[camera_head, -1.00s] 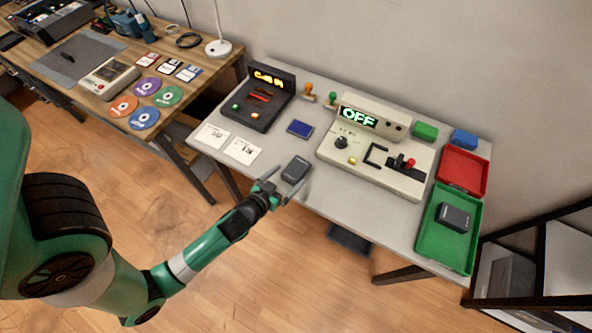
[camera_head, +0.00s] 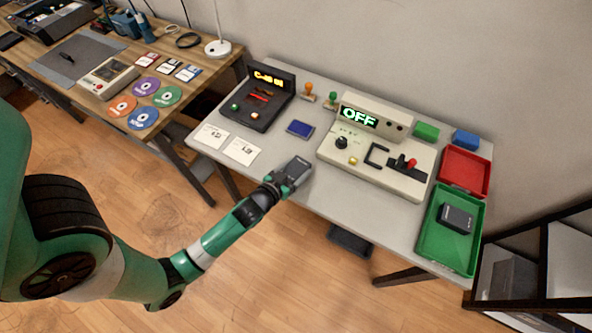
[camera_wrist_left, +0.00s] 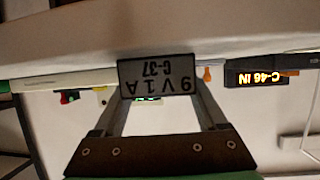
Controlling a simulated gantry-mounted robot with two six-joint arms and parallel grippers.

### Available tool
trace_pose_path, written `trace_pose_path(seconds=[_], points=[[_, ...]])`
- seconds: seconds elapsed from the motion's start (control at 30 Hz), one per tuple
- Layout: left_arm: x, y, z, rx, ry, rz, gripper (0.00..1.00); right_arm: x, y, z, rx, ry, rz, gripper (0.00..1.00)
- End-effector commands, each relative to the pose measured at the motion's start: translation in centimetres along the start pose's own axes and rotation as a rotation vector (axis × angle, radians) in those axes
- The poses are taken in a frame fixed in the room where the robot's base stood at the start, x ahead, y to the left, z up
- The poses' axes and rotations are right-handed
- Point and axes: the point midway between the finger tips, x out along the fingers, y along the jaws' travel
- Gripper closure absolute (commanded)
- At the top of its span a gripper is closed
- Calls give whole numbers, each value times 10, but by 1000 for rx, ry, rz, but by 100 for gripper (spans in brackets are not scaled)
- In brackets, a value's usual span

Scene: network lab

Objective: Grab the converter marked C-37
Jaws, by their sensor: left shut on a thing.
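The dark converter (camera_head: 295,168) is at the front edge of the grey table, between the fingers of my left gripper (camera_head: 288,176). In the left wrist view the converter (camera_wrist_left: 157,76) shows its label upside down, reading 9V 1A and C-37. My left gripper (camera_wrist_left: 160,96) is shut on it, one finger on each side. I cannot tell whether it is touching the tabletop. A second dark converter (camera_head: 457,218) lies in the green tray (camera_head: 437,251); its marking is too small to read. My right gripper is not in view.
A black device (camera_head: 259,118) has a lit display, reading C-46 IN in the wrist view. A beige tester (camera_head: 375,180) displays OFF. Two white cards (camera_head: 242,151), a blue pad (camera_head: 300,128) and a red tray (camera_head: 463,172) are on the table. The front strip below the tester is clear.

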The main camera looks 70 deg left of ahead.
Motion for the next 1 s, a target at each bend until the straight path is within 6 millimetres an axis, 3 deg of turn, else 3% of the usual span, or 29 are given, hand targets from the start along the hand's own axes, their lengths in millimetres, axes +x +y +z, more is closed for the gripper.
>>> trace_pose_path(seconds=[0.03,0.1,0.43,0.63,0.9,1.0], points=[[0,0,0,0,0,0,88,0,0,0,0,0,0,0],[0,0,0,1,0,0,99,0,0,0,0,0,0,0],[-2,0,-6,1,3,0,99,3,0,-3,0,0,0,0],[-14,0,-35,0,5,0,99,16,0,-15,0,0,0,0],[-91,-11,-75,0,0,0,99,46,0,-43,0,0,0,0],[-122,-17,-69,1,-4,-2,99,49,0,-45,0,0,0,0]])
